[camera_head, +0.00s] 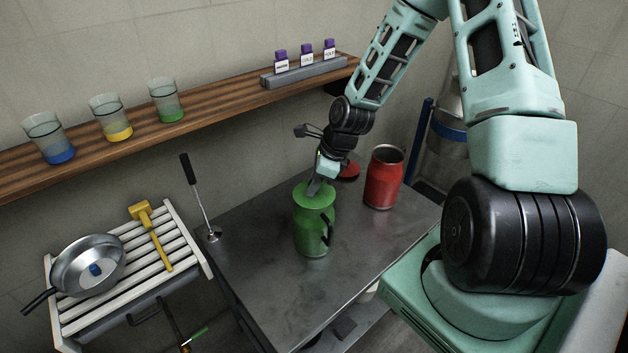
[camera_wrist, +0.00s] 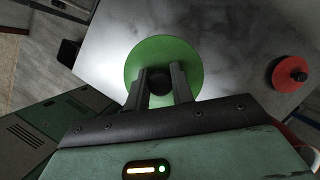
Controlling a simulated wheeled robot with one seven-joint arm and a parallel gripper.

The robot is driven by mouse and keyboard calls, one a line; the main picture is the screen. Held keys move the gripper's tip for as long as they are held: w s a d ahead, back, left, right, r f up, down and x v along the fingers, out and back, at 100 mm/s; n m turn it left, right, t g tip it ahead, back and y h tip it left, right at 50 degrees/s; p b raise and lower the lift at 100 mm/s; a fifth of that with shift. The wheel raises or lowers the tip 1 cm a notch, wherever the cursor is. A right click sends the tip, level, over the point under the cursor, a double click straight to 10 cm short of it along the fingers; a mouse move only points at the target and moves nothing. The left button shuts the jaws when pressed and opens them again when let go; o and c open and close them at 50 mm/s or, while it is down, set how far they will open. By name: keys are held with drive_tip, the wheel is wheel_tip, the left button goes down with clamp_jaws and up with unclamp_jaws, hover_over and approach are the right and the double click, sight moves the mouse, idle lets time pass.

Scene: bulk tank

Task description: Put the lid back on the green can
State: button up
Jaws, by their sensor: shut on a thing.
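The green can (camera_head: 313,233), with a dark handle on its right side, stands upright on the dark metal table. The green lid (camera_head: 318,201) is level at the top of the can; I cannot tell whether it is fully seated or slightly above the rim. My gripper (camera_head: 314,187) points down over the can. In the wrist view the fingers (camera_wrist: 160,80) are shut on the lid's dark round knob, with the green disc (camera_wrist: 150,50) spreading around them. The lid hides the can's mouth, and the can itself is hidden below it in the wrist view.
A red can (camera_head: 384,180) stands open behind and right of the green can. A red lid (camera_wrist: 291,72) with a dark knob lies on the table, partly behind my arm in the head view. The table (camera_head: 270,285) is clear in front and left. A slatted rack holds a pan (camera_head: 88,263).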

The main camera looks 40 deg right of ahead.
drive_tip(key=o, duration=1.1)
drive_tip(key=shift+c, duration=0.2)
drive_tip(key=b+v, duration=0.1)
drive_tip(key=v, duration=1.6)
drive_tip(key=shift+r, duration=0.15)
drive_tip(key=shift+s+d, duration=0.1)
drive_tip(key=s+a+f+n+g+b, duration=0.1)
drive_tip(key=s+a+f+n+b, duration=0.1)
drive_tip(key=a+n, duration=0.6)
drive_tip(key=s+a+f+n+g+b, duration=0.2)
drive_tip(key=s+a+n, duration=0.1)
drive_tip(key=a+n, duration=0.55)
drive_tip(key=s+a+f+n+h+b, duration=0.2)
drive_tip(key=s+a+n+b, duration=0.2)
drive_tip(key=s+a+n, duration=0.8)
drive_tip(key=s+n, duration=0.2)
drive_tip(key=n, duration=0.4)
drive_tip(key=shift+s+a+f+h, duration=0.3)
drive_tip(key=shift+s+a+f, duration=0.05)
drive_tip(key=shift+s+a, duration=0.05)
